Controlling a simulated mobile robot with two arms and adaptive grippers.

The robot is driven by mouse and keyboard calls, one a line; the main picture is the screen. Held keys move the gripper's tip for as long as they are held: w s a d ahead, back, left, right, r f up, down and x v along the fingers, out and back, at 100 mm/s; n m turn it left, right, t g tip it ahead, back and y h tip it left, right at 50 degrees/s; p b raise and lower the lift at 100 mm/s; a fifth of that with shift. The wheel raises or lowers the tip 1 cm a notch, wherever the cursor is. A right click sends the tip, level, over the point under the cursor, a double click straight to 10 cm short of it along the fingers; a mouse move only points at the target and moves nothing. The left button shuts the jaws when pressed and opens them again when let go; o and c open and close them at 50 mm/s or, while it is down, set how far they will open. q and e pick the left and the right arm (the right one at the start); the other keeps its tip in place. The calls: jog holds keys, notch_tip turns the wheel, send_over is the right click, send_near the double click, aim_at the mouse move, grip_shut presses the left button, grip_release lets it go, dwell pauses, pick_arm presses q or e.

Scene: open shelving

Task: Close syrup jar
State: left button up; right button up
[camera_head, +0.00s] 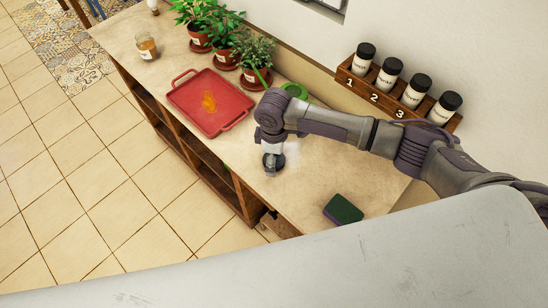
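A small glass jar with amber contents and a pale label (147,47), which looks like the syrup jar, stands upright at the far left end of the wooden shelf top. Its top looks uncovered, but it is too small to be sure. My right arm comes in from the right. Its gripper (272,160) points down over the front middle of the shelf top, well apart from the jar. A dark round piece shows at its tip; whether this is a held lid or the fingers is unclear. My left gripper is not in view.
A red tray (184,91) with an amber patch lies between jar and gripper. Potted plants (226,57) line the back. A rack (369,88) holds several black-capped jars. A green sponge (343,209) lies at right; a green object (295,90) is partly behind my arm.

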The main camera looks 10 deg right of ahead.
jog(key=shift+c, duration=0.2)
jog(key=c, duration=0.8)
jog(key=shift+c, duration=0.2)
jog(key=shift+r, duration=0.15)
jog(key=shift+r, duration=0.25)
jog(key=r, duration=0.1)
jog(key=r+b, duration=0.1)
jog(key=r, duration=0.1)
jog(key=shift+s+d+r, duration=0.25)
jog(key=shift+s+r, duration=0.1)
jog(key=s+d+r+b, duration=0.2)
jog(key=s+d+r, duration=0.3)
jog(key=s, duration=0.4)
jog(key=shift+d+r, duration=0.3)
jog(key=shift+r, duration=0.45)
jog(key=shift+s, duration=0.1)
